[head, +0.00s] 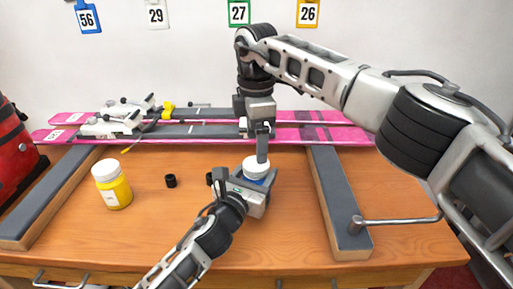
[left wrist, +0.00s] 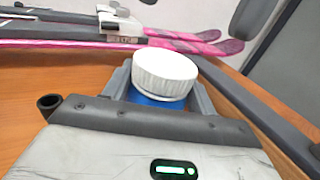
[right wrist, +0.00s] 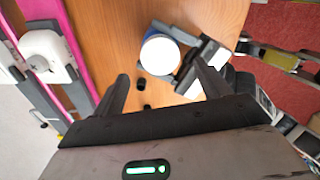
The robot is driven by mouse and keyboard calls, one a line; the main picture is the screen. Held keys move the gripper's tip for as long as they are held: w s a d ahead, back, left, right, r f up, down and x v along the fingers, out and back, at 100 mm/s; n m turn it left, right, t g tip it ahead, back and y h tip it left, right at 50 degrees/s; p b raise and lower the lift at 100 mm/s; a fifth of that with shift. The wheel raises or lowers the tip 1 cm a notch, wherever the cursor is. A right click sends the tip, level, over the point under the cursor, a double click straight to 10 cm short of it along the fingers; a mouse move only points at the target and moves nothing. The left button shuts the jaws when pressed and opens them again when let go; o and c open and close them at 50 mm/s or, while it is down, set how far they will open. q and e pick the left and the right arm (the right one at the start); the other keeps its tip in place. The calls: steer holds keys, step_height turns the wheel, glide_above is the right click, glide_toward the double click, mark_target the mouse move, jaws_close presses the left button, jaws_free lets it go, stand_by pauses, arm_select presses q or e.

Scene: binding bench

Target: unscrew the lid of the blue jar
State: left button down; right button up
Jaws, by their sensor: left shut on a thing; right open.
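The blue jar (left wrist: 155,100) has a ribbed white lid (left wrist: 166,73) on top. In the head view the lid (head: 257,166) sits over a thin strip of blue, and most of the jar is hidden by my left gripper. My left gripper (head: 246,186) is shut around the jar's body. The jar stands upright at mid-table. My right gripper (right wrist: 165,85) is open above the lid (right wrist: 160,54), pointing down, with a finger to either side in the right wrist view. I cannot tell whether its fingers touch the lid.
A yellow jar with a white lid (head: 112,185) stands at left. Two small black caps lie on the wood, one (head: 170,181) clear of my left gripper. Pink skis (head: 200,137) lie across the back. Grey-topped rails (head: 340,200) flank the work area. A red bag (head: 15,150) is far left.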

mark_target(256, 163)
step_height(256, 163, up, 2)
steer(key=shift+r+m, duration=0.15)
steer(key=shift+m, duration=0.95)
step_height(256, 163, down, 8)
steer(key=shift+r, duration=0.15)
steer(key=c, duration=1)
steer(key=shift+c, duration=0.2)
